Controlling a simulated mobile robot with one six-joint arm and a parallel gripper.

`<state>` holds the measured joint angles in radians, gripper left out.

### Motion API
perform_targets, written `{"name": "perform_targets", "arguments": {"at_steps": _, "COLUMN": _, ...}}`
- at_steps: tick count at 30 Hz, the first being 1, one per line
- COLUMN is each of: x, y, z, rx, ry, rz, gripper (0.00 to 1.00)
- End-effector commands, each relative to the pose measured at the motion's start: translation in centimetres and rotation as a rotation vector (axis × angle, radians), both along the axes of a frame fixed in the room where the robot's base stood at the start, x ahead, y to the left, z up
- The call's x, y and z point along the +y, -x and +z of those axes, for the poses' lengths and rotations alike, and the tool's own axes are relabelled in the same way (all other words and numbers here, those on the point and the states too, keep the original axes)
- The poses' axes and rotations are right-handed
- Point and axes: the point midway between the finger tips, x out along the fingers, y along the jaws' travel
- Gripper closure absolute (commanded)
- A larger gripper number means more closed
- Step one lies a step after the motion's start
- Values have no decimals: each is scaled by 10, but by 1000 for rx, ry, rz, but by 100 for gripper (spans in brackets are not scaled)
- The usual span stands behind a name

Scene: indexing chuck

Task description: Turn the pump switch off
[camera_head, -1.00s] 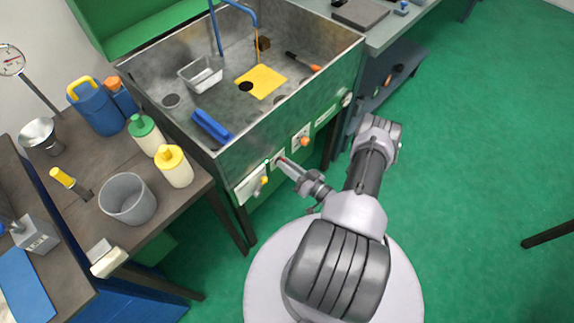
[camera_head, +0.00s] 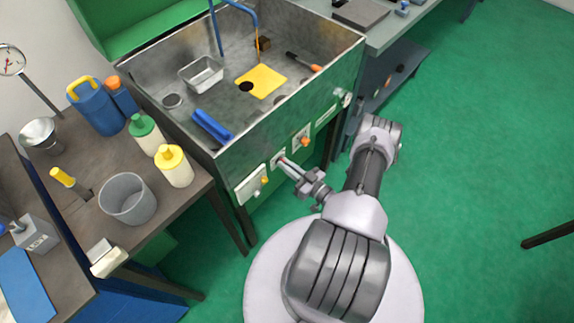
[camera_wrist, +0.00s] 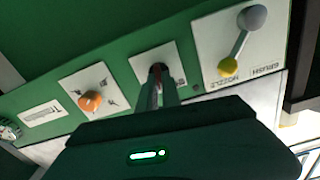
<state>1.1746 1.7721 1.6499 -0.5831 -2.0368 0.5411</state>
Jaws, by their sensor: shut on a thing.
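The pump switch (camera_wrist: 157,69) is a small dark and red toggle on a white plate on the front of the sink cabinet. The fingers of my gripper (camera_wrist: 161,84) are closed together at it and hide most of the toggle. In the head view, my gripper (camera_head: 283,162) reaches the same plate on the cabinet front from the right. Its fingers look shut on the toggle. I cannot tell the toggle's exact position, and the plate's lettering is mostly hidden.
In the wrist view, a plate with a lever (camera_wrist: 243,38) and yellow knob is close on the right. A plate with an orange knob (camera_wrist: 91,101) is on the left. The metal sink (camera_head: 290,110) stands above.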

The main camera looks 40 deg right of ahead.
Motion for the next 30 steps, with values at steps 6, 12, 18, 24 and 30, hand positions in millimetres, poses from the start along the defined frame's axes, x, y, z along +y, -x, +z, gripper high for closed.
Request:
{"name": "perform_targets", "arguments": {"at_steps": 6, "x": 1, "y": 0, "z": 0, "rx": -14, "ry": 198, "rz": -1, "gripper": 100}}
{"name": "perform_targets", "arguments": {"at_steps": 12, "x": 2, "y": 0, "z": -1, "rx": -28, "ry": 370, "rz": -1, "gripper": 100}}
{"name": "perform_targets", "arguments": {"at_steps": 18, "x": 3, "y": 1, "z": -1, "rx": -39, "ry": 506, "rz": -1, "gripper": 100}}
{"name": "perform_targets", "arguments": {"at_steps": 24, "x": 3, "y": 1, "z": -1, "rx": -45, "ry": 597, "rz": -1, "gripper": 100}}
{"name": "perform_targets", "arguments": {"at_steps": 30, "x": 4, "y": 1, "z": -2, "rx": -49, "ry": 646, "rz": -1, "gripper": 100}}
